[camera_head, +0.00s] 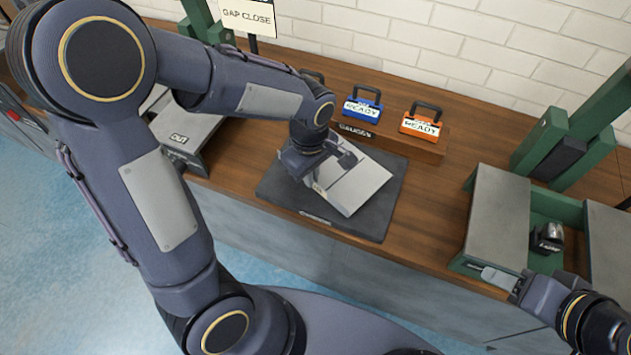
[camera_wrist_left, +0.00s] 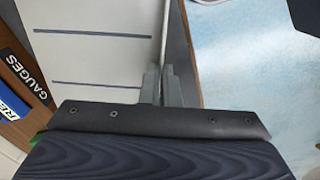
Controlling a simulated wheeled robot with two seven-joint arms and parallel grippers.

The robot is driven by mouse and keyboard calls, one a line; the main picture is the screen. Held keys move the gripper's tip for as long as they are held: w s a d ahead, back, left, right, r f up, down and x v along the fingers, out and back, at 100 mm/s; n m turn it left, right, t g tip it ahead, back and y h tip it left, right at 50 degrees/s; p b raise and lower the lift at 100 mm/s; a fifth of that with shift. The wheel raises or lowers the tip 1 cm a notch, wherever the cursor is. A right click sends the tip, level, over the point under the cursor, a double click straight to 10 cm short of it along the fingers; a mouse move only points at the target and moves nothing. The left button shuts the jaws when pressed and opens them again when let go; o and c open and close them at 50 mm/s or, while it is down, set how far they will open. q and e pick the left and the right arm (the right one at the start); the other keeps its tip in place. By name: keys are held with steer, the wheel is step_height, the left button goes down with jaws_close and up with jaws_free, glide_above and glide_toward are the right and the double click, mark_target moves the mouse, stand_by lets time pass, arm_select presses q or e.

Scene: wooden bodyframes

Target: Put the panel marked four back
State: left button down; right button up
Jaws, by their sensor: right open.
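A pale grey-white panel (camera_head: 358,188) is over the dark mat (camera_head: 382,222) in the middle of the bench, turned at an angle. No number can be read on it. My left gripper (camera_head: 318,172) is at its left part, largely hidden by its own wrist. In the left wrist view, the left fingers (camera_wrist_left: 161,86) are closed about the thin edge of a pale panel (camera_wrist_left: 95,30) with dark lines across it. My right gripper (camera_head: 498,278) is open and empty, at the front edge of the green fixture on the right.
A grey box marked CUT (camera_head: 185,135) stands left of the mat. Behind it, a wooden GAUGES rack (camera_head: 400,142) holds blue (camera_head: 363,105) and orange (camera_head: 421,121) READY blocks. The green fixture (camera_head: 497,220) with grey plates fills the right. Bare bench lies between mat and fixture.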

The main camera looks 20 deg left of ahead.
arm_select(q)
steer(key=shift+w+d+f, duration=0.25)
steer(key=shift+w+f, duration=0.1)
steer(key=shift+f, duration=0.15)
steer(key=shift+w+f, duration=0.1)
steer(key=shift+f, duration=1.5)
steer(key=shift+f, duration=0.15)
steer(key=c, duration=2.1)
jaws_free()
steer(key=shift+f+b, duration=0.1)
steer(key=shift+b, duration=0.2)
steer(key=o, duration=0.4)
